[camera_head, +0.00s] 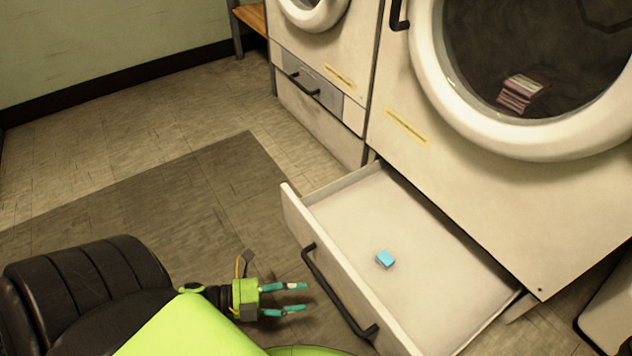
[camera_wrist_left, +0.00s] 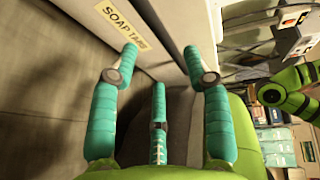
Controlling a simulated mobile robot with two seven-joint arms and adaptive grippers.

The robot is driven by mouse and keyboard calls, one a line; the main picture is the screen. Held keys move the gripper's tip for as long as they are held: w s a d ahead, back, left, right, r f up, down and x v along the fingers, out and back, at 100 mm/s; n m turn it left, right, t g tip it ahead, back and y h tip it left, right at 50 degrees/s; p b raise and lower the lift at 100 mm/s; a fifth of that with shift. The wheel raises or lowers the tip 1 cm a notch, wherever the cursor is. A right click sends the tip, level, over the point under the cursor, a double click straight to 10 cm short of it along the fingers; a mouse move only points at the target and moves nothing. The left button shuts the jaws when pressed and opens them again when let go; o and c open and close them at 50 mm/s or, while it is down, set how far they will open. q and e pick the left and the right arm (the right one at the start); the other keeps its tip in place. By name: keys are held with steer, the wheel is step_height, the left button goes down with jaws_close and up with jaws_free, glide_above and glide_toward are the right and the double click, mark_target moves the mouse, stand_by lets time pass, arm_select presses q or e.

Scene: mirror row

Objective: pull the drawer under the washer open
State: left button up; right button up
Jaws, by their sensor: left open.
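The drawer (camera_head: 400,235) under the large machine with the round door is pulled out, and its inside shows. A small light-blue block (camera_head: 385,259) lies on its floor. The drawer's dark bar handle (camera_head: 335,290) runs along its front. My left gripper (camera_head: 296,299) is open and empty, just left of the handle and apart from it. In the left wrist view, the teal fingers (camera_wrist_left: 160,60) are spread, with a label reading "SOAP TABS" (camera_wrist_left: 126,24) on the pale drawer front beyond them. My right gripper cannot be made out in either view.
The washer's round door (camera_head: 535,80) is closed, with striped folded cloth (camera_head: 519,93) behind its glass. A second machine (camera_head: 325,70) stands to the left, with a grey panel and dark handle (camera_head: 303,84). A wooden bench (camera_head: 250,17) is at the back. The tiled floor at left is clear.

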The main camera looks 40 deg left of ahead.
arm_select(q)
steer(key=shift+v, duration=2)
